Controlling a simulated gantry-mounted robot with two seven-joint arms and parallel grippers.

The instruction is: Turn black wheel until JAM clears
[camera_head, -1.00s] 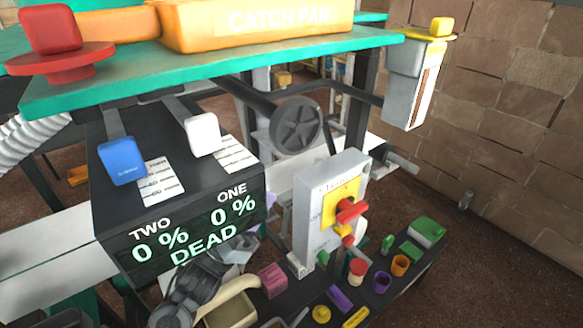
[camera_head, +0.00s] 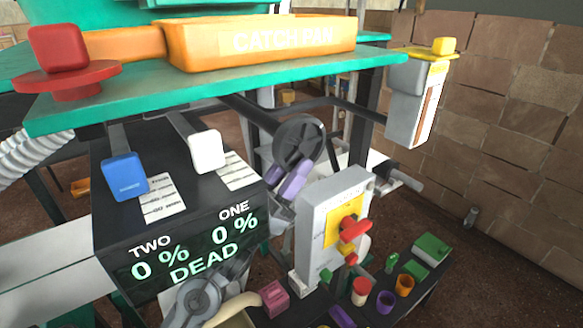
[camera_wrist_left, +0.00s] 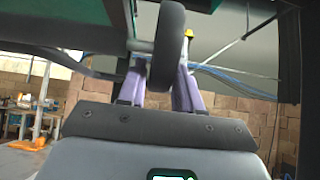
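The black wheel (camera_head: 300,140) hangs under the green deck, on a grey shaft. My left gripper (camera_head: 291,182) has purple fingers that reach up to the wheel's lower rim. In the left wrist view, the wheel (camera_wrist_left: 168,45) stands edge-on between the two fingers (camera_wrist_left: 160,85), which are apart on either side of it. Firm contact is not clear. The display box (camera_head: 185,245) reads TWO 0 %, ONE 0 % and DEAD; the word JAM does not show on it. My right gripper is not in view.
A grey switch box (camera_head: 318,235) with a red knob stands close to the right of my left gripper. Blue (camera_head: 125,177) and white (camera_head: 206,152) levers sit on the display box. An orange catch pan (camera_head: 260,45) lies on the deck. Small coloured parts cover the lower bench.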

